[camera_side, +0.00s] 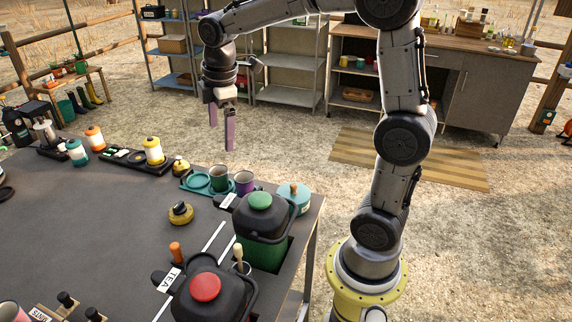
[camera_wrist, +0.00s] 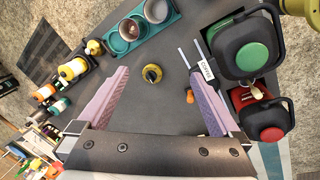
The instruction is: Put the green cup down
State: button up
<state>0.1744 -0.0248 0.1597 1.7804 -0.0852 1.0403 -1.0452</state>
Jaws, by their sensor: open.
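The green cup (camera_side: 219,178) stands upright on a small teal tray (camera_side: 193,184) near the far right part of the dark table, with dark contents showing inside. In the wrist view the green cup (camera_wrist: 131,30) sits on the teal tray at the top. A purple cup (camera_side: 244,182) stands beside it on the right. My gripper (camera_side: 221,130) is open and empty, raised above the far side of the table and apart from the cups. In the wrist view its two mauve fingers are spread, with bare table and a black-and-yellow knob (camera_wrist: 152,74) between and beyond them.
A green-lidded black canister (camera_side: 262,232) and a red-lidded one (camera_side: 205,290) stand on the right side of the table. A teal lidded pot (camera_side: 295,196) is by the right edge. Bottles line the far left edge. The table's middle is mostly clear.

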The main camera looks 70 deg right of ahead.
jog(key=s+a+m+t, duration=0.1)
jog(key=s+a+m, duration=0.1)
jog(key=s, duration=0.4)
jog(key=s+a+m+t, duration=0.1)
jog(key=s+a+m, duration=0.2)
jog(key=s+m, duration=0.2)
jog(key=s+a+m+t+y, duration=0.1)
jog(key=s+a+m, duration=0.2)
jog(key=s, duration=0.6)
jog(key=shift+f+t, duration=0.25)
jog(key=shift+t, duration=0.05)
